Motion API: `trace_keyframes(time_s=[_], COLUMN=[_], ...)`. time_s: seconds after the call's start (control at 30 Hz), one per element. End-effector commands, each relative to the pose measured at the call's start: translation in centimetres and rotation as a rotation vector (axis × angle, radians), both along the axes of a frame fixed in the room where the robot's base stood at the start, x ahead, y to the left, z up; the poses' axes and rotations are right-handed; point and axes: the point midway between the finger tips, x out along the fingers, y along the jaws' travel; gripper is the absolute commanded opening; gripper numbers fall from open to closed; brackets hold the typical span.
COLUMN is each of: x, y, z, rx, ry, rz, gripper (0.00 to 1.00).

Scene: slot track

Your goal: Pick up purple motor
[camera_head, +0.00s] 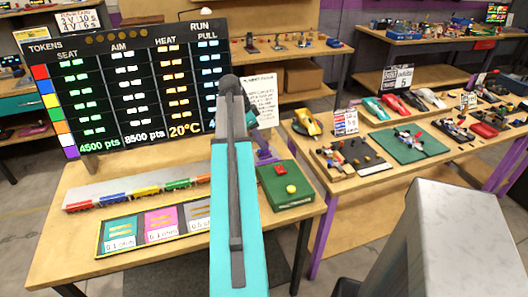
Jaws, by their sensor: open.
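A small purple piece (266,154) shows on the near workbench, just right of my upright teal arm and beside the green box. It is partly covered, and I cannot tell for sure that it is the purple motor. My gripper (262,142) is mostly hidden behind my arm, with a dark part of it showing just above the purple piece. It is open. I cannot tell whether it touches the piece.
A green box (285,186) with red and yellow buttons stands to the right. A scoreboard (125,90) rises behind. A table with model cars (411,140) stands right.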

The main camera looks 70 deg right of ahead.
Motion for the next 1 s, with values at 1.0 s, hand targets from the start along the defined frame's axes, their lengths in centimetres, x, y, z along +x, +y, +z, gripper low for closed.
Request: trace_keyframes(time_s=[1.0], x=[-1.5], y=[-1.3], z=[-4.7], rx=[0.0], ry=[0.0], rz=[0.001], gripper=[0.42])
